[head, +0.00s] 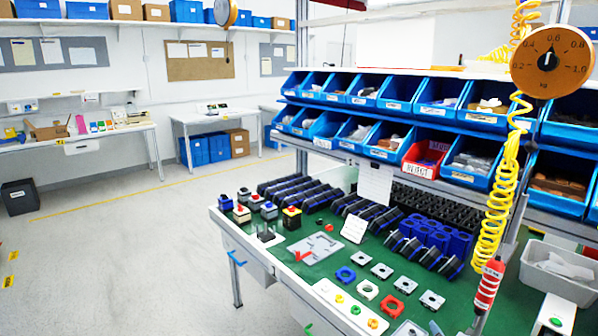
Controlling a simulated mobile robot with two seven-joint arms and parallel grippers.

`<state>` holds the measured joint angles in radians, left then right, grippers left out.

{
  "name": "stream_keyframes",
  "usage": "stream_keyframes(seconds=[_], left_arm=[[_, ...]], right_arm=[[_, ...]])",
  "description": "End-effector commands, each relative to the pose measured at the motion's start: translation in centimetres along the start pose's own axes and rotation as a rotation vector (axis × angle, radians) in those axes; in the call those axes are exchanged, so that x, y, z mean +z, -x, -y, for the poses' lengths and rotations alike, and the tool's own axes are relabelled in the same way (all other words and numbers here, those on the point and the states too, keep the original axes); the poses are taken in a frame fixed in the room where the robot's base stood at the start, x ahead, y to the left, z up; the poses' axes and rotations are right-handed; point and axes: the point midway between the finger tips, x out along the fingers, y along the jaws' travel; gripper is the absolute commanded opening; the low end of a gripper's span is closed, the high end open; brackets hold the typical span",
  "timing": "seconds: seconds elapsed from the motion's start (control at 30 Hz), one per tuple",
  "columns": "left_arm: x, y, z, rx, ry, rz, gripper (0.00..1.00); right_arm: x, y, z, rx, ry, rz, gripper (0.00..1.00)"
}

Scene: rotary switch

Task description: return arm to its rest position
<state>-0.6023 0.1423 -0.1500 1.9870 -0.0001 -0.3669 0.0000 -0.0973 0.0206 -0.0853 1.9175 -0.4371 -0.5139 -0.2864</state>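Neither of my arms or grippers shows in the head view. The workbench has a green mat (335,275) with rotary switch parts on it. A grey fixture plate (314,248) with a small red piece lies near the mat's left front. Several switch assemblies (291,218) with red, yellow, blue or black parts stand at the back left.
Rows of blue bins (405,100) and one red bin (425,158) stand behind the bench. A yellow coiled hose (500,190) hangs at right with a red-striped tool (487,287). A white bin (558,270) is at far right. The floor (120,260) at left is clear.

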Motion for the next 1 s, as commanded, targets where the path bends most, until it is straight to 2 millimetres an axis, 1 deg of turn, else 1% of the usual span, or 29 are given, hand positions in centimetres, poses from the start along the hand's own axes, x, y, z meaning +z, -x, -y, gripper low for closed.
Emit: stream_keyframes(seconds=[0.03,0.07,0.1,0.17,0.2,0.33,0.4,0.5,0.6,0.7,1.0], left_arm=[[0.0,0.0,0.0,0.000,0.000,0.001,0.43],[0.0,0.0,0.0,0.000,0.000,0.001,0.43],[0.0,0.0,0.0,0.000,0.000,0.001,0.43],[0.1,0.0,0.0,0.000,0.000,0.001,0.43],[0.1,0.0,0.0,0.000,0.000,0.001,0.43],[0.1,0.0,0.0,0.000,0.000,0.002,0.43],[0.1,0.0,0.0,0.000,0.000,0.002,0.43],[0.1,0.1,0.0,0.000,0.000,0.003,0.43],[0.1,0.1,0.0,0.000,0.000,0.003,0.43],[0.1,0.1,0.0,0.000,0.000,0.003,0.43],[0.1,0.0,0.0,0.000,0.000,0.003,0.43]], right_arm=[[1.6,1.4,1.1,-0.043,-0.129,-0.007,0.64],[2.4,2.2,1.7,-0.068,-0.214,-0.011,0.64],[3.6,3.5,2.5,-0.101,-0.320,-0.010,0.64],[5.4,5.3,3.6,-0.145,-0.450,0.002,0.64],[6.7,6.7,4.3,-0.169,-0.515,0.016,0.64],[10.9,11.0,6.2,-0.226,-0.598,0.095,0.64],[13.1,13.0,7.0,-0.242,-0.596,0.145,0.64],[15.5,15.4,7.8,-0.254,-0.583,0.202,0.64],[17.0,16.8,8.2,-0.259,-0.577,0.238,0.64],[17.6,17.4,8.3,-0.260,-0.575,0.253,0.64],[17.6,17.5,8.3,-0.260,-0.574,0.255,0.64]])
